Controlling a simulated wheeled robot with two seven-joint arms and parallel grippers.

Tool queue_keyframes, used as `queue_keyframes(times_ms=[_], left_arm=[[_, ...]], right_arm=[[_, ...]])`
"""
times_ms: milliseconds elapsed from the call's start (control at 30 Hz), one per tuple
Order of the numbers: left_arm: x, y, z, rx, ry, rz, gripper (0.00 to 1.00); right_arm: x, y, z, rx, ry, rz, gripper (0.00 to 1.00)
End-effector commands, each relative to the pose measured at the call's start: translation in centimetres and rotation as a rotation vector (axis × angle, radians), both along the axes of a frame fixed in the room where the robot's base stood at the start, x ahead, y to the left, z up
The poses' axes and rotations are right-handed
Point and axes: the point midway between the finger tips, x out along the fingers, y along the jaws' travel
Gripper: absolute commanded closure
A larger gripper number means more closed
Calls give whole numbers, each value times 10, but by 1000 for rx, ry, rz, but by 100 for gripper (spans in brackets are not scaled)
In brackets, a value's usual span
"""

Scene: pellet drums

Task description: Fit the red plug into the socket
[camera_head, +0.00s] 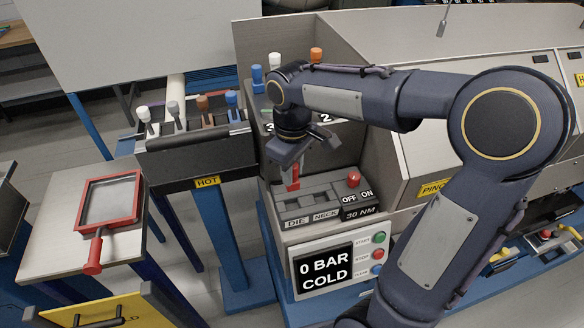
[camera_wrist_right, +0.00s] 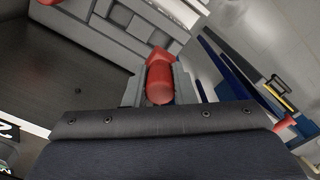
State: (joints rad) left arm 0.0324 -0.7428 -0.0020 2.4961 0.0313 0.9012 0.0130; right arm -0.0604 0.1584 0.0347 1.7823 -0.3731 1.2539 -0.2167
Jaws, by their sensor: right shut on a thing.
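My right gripper (camera_head: 292,166) is shut on the red plug (camera_head: 294,178), which points down from the fingers. In the right wrist view the red plug (camera_wrist_right: 160,78) shows between the fingers of the gripper (camera_wrist_right: 160,88). Below it is a grey block (camera_head: 312,196) with several recesses, with DIE and NECK labels on its front. The block also shows in the right wrist view (camera_wrist_right: 100,28). I cannot tell which recess is the socket, nor whether the plug's lower end touches the block. My left gripper is not in view.
A red button (camera_head: 353,179) and an OFF/ON panel sit right of the block. A display (camera_head: 325,269) reads 0 BAR COLD. A dark rack marked HOT (camera_head: 196,157) holds several coloured-top pieces. A red-framed tray (camera_head: 110,201) lies on the left table.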

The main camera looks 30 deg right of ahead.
Motion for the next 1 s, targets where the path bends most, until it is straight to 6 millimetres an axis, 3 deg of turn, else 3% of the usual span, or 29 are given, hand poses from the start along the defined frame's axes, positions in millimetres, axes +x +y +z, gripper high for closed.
queue_keyframes(times_ms=[500,1000], left_arm=[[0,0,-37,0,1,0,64],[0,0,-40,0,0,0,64]], right_arm=[[0,0,-48,0,1,0,100],[0,0,-55,0,1,0,100]])
